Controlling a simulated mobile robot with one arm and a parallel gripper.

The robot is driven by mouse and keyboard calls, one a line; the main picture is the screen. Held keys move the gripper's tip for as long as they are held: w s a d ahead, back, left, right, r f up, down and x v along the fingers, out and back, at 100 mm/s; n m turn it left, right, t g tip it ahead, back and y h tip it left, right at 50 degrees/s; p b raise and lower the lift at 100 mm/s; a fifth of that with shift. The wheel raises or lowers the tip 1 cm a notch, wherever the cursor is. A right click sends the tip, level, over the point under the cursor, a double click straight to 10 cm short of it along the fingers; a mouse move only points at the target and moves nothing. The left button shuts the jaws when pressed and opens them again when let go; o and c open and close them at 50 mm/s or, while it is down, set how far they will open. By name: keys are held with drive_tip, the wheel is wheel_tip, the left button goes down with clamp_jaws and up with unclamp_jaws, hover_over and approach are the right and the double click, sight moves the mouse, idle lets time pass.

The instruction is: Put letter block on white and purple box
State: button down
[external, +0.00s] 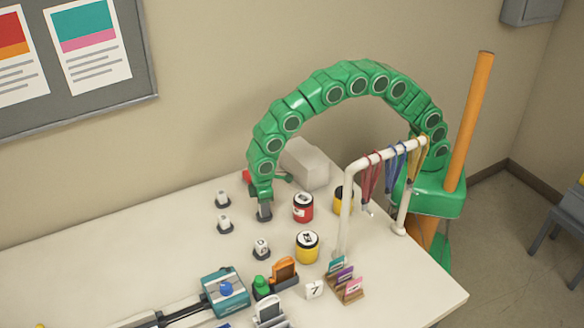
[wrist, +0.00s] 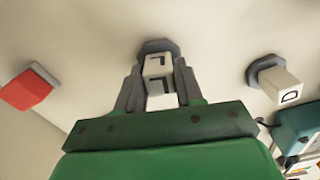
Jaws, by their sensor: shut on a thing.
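A white letter block (wrist: 160,86) with dark marks is between the two grey fingers of my gripper (wrist: 158,92) in the wrist view. A second white face with a dark mark (wrist: 157,65) shows just beyond it, over a dark grey base (wrist: 150,47). I cannot tell whether these are one block or two. My gripper (external: 264,212) is shut on the block, low over the table in the external view, where the fingers hide most of it. I cannot make out a white and purple box in either view.
Other white pieces on dark bases stand at left (external: 222,199) and in front (external: 261,248). Red (external: 303,208) and yellow (external: 307,248) jars stand to the right, near a white rack (external: 346,215) with hanging bands. A teal sharpener (external: 224,292) is in front.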

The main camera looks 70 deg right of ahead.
wheel_tip(320, 180, up, 2)
drive_tip(key=shift+r, duration=0.15)
drive_tip(key=s+d+r, duration=0.9)
drive_tip(key=s+r, duration=0.1)
drive_tip(key=s, duration=0.1)
drive_tip(key=s+d+r+n, duration=0.1)
drive_tip(key=s+d+r, duration=0.25)
drive_tip(key=d, duration=0.45)
drive_tip(key=s+d+r, duration=0.3)
drive_tip(key=d+r, duration=0.1)
drive_tip(key=d, duration=0.3)
drive_tip(key=s+d+r+n, duration=0.1)
drive_tip(key=s+d+r, duration=0.25)
drive_tip(key=d, duration=0.45)
hover_over(304, 152)
drive_tip(key=shift+a+f, duration=0.1)
drive_tip(key=shift+f, duration=6.3)
